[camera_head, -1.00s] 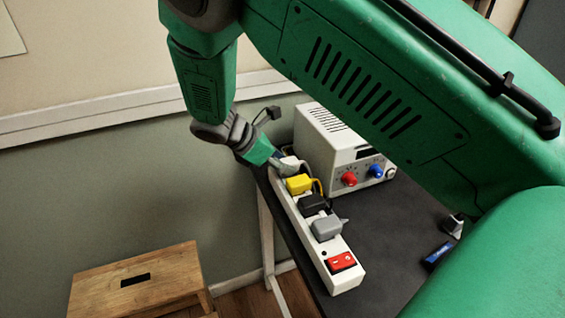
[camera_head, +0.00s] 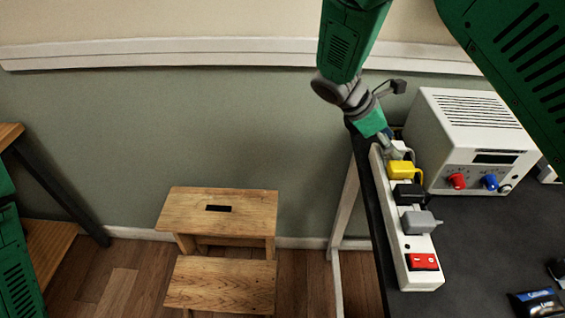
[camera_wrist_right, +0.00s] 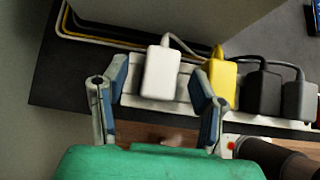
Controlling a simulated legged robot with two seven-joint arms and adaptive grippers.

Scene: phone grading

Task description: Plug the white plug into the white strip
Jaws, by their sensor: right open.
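The white strip (camera_head: 411,247) lies along the left edge of the dark table, with a red switch at its near end. The white plug (camera_wrist_right: 161,73) sits on the strip at its far end, beside the yellow plug (camera_head: 401,170); its cord runs off behind it. Whether it is fully seated I cannot tell. My right gripper (camera_wrist_right: 158,91) is open, with one finger on each side of the white plug, apart from it in the right wrist view. In the head view my right gripper (camera_head: 388,142) is at the strip's far end and partly hides the plug. My left gripper is out of view.
A black plug (camera_head: 407,194) and a grey plug (camera_head: 420,222) sit further along the strip. A white box with red and blue knobs (camera_head: 466,137) stands right of it. A wooden step stool (camera_head: 217,212) stands on the floor left of the table.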

